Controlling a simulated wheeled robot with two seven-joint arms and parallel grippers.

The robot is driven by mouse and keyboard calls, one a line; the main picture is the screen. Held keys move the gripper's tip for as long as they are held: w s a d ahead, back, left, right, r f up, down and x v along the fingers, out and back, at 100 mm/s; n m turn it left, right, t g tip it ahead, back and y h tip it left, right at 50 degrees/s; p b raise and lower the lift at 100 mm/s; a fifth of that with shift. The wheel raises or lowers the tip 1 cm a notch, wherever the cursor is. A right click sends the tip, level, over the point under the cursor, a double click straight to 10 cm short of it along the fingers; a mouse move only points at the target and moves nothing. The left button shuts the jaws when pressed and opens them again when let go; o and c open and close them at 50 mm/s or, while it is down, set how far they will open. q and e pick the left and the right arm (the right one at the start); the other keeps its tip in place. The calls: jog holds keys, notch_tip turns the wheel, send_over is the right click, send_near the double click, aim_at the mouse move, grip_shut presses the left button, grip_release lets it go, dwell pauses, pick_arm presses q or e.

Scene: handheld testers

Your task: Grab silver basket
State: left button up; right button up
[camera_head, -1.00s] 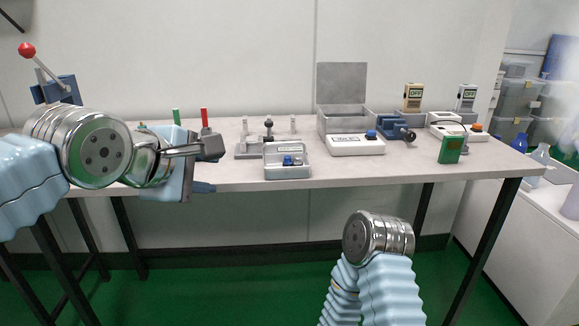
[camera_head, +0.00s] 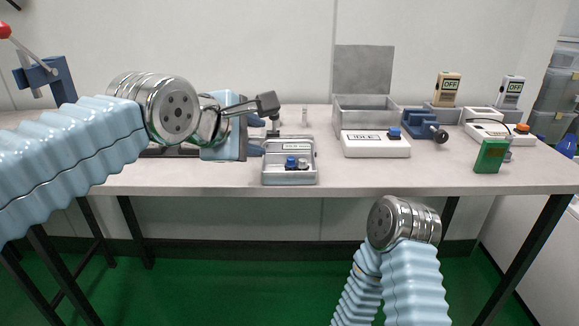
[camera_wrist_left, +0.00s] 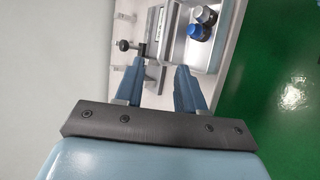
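A small silver basket (camera_head: 290,178), a shallow metal tray with a pale label at the back, stands near the bench's front edge. In the left wrist view the basket (camera_wrist_left: 212,52) lies at the top, beyond the fingers. My left gripper (camera_head: 262,106) is above the bench, just left of and above the basket.
A grey metal box with a raised lid (camera_head: 362,70) stands behind a white IDLE tester (camera_head: 375,147). A blue vise (camera_head: 422,125), a green meter (camera_head: 490,156) and two OFF devices are to the right. The bench's front strip (camera_head: 390,178) is clear.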

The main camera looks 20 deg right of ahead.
aim_at(274, 141)
pick_arm(q)
jog(key=x, duration=0.5)
jog(key=shift+d+f, duration=0.1)
jog(key=shift+d, duration=0.35)
grip_shut()
